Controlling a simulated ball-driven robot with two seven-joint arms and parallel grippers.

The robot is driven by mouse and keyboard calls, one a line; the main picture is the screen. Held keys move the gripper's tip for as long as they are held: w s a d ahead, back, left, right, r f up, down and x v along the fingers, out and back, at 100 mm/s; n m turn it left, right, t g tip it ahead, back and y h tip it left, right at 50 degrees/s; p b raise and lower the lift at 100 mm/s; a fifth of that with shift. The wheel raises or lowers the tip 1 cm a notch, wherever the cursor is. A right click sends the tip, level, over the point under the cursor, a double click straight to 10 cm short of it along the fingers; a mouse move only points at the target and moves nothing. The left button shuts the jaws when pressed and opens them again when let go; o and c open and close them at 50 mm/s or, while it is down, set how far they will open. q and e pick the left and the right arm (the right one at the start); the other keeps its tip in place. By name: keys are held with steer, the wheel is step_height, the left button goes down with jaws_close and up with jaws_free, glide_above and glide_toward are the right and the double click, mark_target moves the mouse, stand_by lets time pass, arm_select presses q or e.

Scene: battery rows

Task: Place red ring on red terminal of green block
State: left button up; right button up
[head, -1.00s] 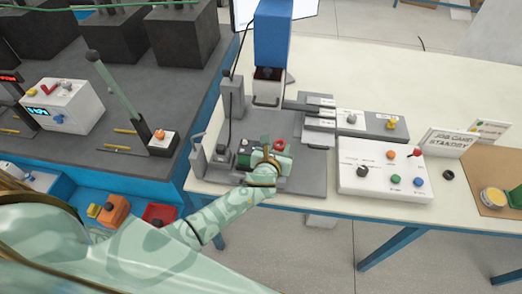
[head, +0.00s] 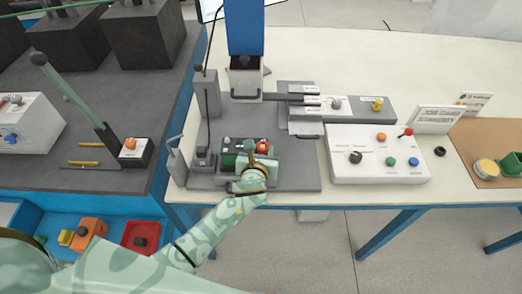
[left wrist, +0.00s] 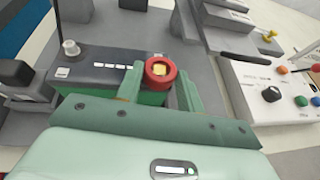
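The green block (head: 273,167) stands on a grey plate on the white bench, in front of the blue column. In the left wrist view its top (left wrist: 100,72) is dark with a row of pale labels, and a grey terminal (left wrist: 70,48) rises at its left end. The red ring (left wrist: 153,80) is at the block's right part, around a yellowish square-looking top; how far down it sits cannot be told. My left gripper (left wrist: 160,90) has one finger on each side of the ring, seemingly touching it. In the head view the ring (head: 262,146) shows just beyond my left gripper (head: 253,165). My right gripper is out of view.
A white control box (head: 340,170) with coloured knobs stands to the right of the plate. A blue column (head: 245,28) rises behind the block. A dark bench (head: 60,170) with a lever and a red bin (head: 141,238) are at the left.

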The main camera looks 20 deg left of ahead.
arm_select(q)
steer(key=o, duration=0.4)
steer(key=shift+a, duration=0.1)
steer(key=shift+r, duration=0.3)
steer(key=p+v, duration=0.3)
steer(key=v, duration=0.9)
steer(key=shift+f, duration=0.2)
steer(key=shift+f, duration=0.1)
